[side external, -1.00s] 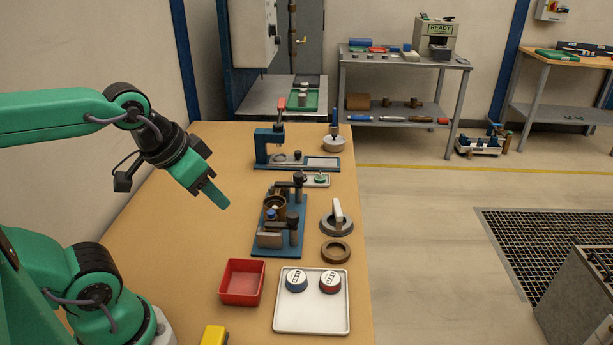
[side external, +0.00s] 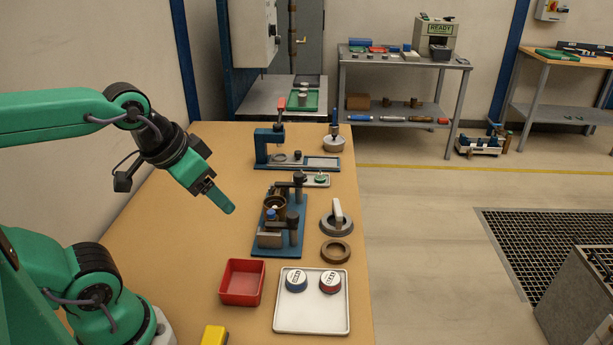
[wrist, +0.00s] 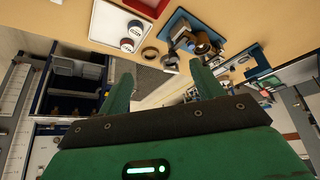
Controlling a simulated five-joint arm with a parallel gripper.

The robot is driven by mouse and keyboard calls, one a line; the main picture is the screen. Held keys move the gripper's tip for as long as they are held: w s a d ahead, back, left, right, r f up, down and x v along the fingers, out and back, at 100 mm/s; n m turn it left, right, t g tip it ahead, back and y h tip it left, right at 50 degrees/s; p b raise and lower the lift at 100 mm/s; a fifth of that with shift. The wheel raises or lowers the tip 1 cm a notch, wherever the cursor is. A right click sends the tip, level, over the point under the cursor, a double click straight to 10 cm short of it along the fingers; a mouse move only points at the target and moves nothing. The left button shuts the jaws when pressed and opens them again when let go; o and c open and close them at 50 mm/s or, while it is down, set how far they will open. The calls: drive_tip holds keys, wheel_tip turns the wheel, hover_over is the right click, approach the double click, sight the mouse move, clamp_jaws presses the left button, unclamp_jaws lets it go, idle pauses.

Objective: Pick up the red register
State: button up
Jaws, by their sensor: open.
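The red register (side external: 330,282) is a round piece with a white face and red rim. It sits on the right side of the white tray (side external: 312,318). A blue-rimmed register (side external: 296,280) sits just left of it on the same tray. My gripper (side external: 222,201) is in the air left of the blue fixture, well above the bench, away from the tray and up-left of it. In the wrist view my gripper (wrist: 162,76) shows two spread green fingers with nothing between them. The red register (wrist: 127,45) shows at the upper left there.
A red bin (side external: 242,283) stands left of the tray. A blue fixture (side external: 280,225) with posts stands behind it, with a brown ring (side external: 336,251) and a grey handled disc (side external: 337,223) on its right. A yellow block (side external: 214,336) is at the front.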

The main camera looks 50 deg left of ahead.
drive_tip(key=shift+w, duration=0.15)
drive_tip(key=n+g, duration=0.2)
drive_tip(key=g, duration=0.4)
hover_over(330, 278)
drive_tip(key=shift+d+f, duration=0.1)
drive_tip(key=shift+f, duration=7.65)
drive_tip(key=shift+f, duration=0.1)
drive_tip(key=shift+f, duration=1.2)
drive_tip(key=shift+f, duration=0.1)
